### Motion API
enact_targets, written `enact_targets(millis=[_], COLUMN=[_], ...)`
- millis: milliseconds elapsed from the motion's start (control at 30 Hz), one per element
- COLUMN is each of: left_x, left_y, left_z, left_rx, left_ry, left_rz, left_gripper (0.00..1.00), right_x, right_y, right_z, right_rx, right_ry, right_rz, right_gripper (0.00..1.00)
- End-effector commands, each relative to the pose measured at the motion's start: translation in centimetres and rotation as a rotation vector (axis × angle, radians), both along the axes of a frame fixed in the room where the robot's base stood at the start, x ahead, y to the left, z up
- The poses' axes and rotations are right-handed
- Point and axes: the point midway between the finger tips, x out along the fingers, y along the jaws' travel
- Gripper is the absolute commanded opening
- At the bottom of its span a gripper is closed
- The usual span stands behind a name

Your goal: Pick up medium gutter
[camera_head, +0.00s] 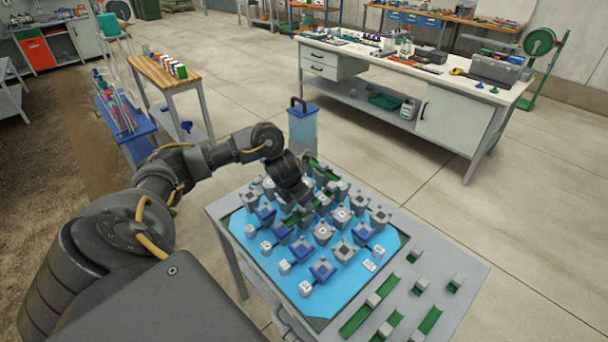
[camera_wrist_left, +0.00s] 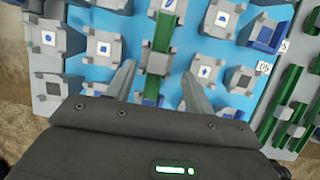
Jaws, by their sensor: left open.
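Green gutters with grey blocks come in several lengths; I cannot tell for sure which one is the medium gutter. One green gutter (camera_wrist_left: 163,32) with a grey block lies on the blue board, between the fingers of my left gripper (camera_wrist_left: 158,69) in the left wrist view. The left gripper is open, its fingers on either side of this gutter, with no visible grip on it. In the head view my left gripper (camera_head: 303,200) reaches down over the board and partly hides the pieces below. My right gripper is in neither view.
The blue board (camera_head: 325,297) on the grey table (camera_head: 445,258) is crowded with grey and blue blocks. More green gutters (camera_head: 358,318) lie at the table's right. A white workbench (camera_head: 455,120) is behind.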

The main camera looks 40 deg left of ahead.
Motion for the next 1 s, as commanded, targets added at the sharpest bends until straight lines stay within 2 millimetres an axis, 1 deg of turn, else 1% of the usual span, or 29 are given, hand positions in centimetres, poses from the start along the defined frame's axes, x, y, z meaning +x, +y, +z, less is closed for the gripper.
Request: enact_targets(millis=[67,167,333,400,500,767,867,1000], left_x=[0.1,0.1,0.4,0.9,1.3,1.4,1.4,1.4], left_y=[0.0,0.0,0.5,0.5,0.5,0.6,0.6,0.6], left_z=[0.0,-0.6,-3.1,-4.0,-4.8,-5.1,-5.1,-5.0], left_rx=[0.0,-0.001,-0.002,-0.002,-0.002,0.0,0.0,0.0], left_ry=[0.0,0.003,0.004,0.002,0.001,-0.001,-0.001,-0.001], left_rz=[-0.001,-0.001,0.001,0.0,-0.001,-0.002,-0.002,-0.002], left_gripper=[0.53,0.53,0.53,0.53,0.53,0.53,0.41,0.23], right_x=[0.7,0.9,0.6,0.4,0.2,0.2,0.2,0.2], right_y=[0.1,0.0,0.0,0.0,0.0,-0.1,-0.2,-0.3], right_z=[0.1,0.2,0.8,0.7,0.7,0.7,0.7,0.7], right_rx=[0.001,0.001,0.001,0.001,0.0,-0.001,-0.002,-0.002], right_ry=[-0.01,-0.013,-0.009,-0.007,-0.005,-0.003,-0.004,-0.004], right_rz=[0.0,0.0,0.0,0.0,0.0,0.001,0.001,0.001], right_gripper=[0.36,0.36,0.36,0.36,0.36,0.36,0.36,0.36])
